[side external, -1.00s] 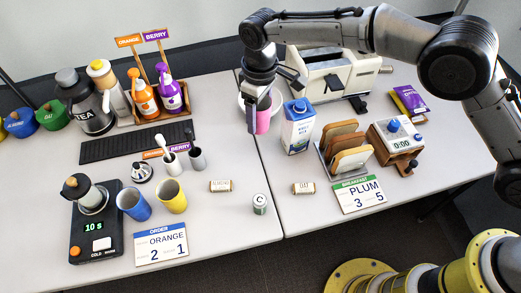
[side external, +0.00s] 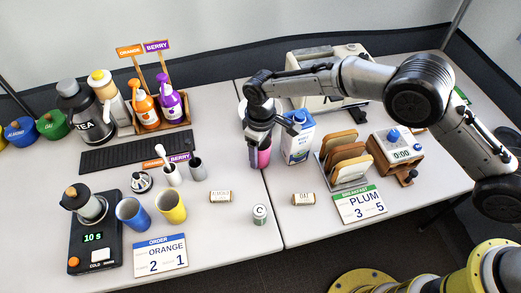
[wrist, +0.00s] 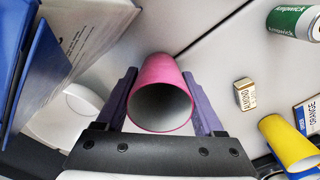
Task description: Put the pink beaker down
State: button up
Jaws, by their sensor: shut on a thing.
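My gripper (side external: 259,148) is shut on the pink beaker (side external: 264,158), left of the milk carton (side external: 298,140) in the side view. In the wrist view the pink beaker (wrist: 163,72) sits between the two purple fingers of my gripper (wrist: 163,105), its grey open mouth towards the camera. The inside I can see looks empty. In the side view the gripper hides the beaker's upper part. I cannot tell whether its base touches the table.
The breakfast rack (side external: 345,160) stands right of the carton. A white round dish (wrist: 62,122) is close by. Blue (side external: 132,213) and yellow (side external: 171,207) cups stand left. Bare table lies between beaker and canisters.

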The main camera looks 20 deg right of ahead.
jog(key=o, duration=1.3)
jog(key=shift+f, duration=0.15)
jog(key=shift+o, duration=0.2)
notch_tip(320, 180, up, 12)
jog(key=shift+r, duration=0.2)
